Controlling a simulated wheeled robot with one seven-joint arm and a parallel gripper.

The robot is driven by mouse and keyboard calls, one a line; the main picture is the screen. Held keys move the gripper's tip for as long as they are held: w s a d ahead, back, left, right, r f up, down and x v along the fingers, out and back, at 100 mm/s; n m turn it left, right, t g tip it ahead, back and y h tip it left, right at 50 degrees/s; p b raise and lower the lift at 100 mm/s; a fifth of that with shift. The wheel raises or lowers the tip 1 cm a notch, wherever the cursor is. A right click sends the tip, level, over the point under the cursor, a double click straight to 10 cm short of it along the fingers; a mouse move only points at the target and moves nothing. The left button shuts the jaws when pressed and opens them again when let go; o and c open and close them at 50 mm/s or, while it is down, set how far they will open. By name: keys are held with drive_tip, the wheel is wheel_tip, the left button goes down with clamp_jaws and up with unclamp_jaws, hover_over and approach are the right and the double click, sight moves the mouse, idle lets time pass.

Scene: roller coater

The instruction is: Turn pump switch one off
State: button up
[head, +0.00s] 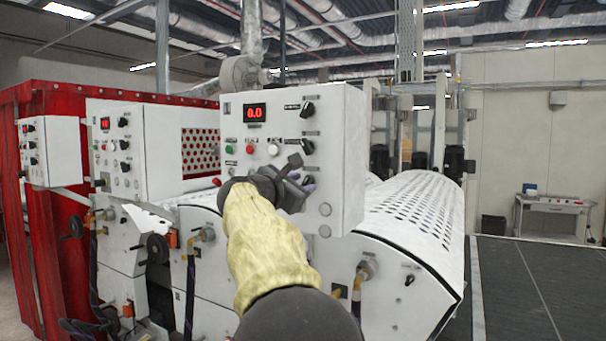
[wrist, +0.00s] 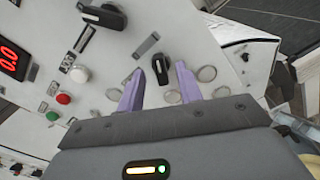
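The white control box (head: 345,150) carries several black rotary knobs down its right side: an upper knob (head: 308,109), a middle knob (head: 307,146) and a lower knob, mostly behind my gripper (head: 298,178) in the head view. In the wrist view, the lower knob (wrist: 162,70) sits between the tips of the two purple fingers of my gripper (wrist: 160,72). The fingers are apart, with a gap to the knob on both sides. The middle knob (wrist: 105,15) is at the upper left there. The labels are too small to read, so I cannot tell which is pump switch one.
A red display (head: 255,113) reads 0.0, above green (head: 230,149), red (head: 250,149) and white (head: 273,149) buttons. Round blank caps (wrist: 207,73) lie close beside the fingers. A perforated white roller cover (head: 425,205) is to the right.

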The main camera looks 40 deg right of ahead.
drive_tip(key=shift+x, duration=0.85)
drive_tip(key=shift+a, duration=0.1)
clamp_jaws()
drive_tip(key=shift+n, duration=0.4)
drive_tip(key=n+p, duration=0.1)
drive_tip(key=n, duration=0.4)
drive_tip(key=shift+w+r, duration=0.1)
drive_tip(key=shift+r, duration=0.05)
drive_tip(key=n+p, duration=0.1)
drive_tip(key=n, duration=0.5)
drive_tip(key=shift+w+p, duration=0.1)
drive_tip(key=shift+p, duration=0.3)
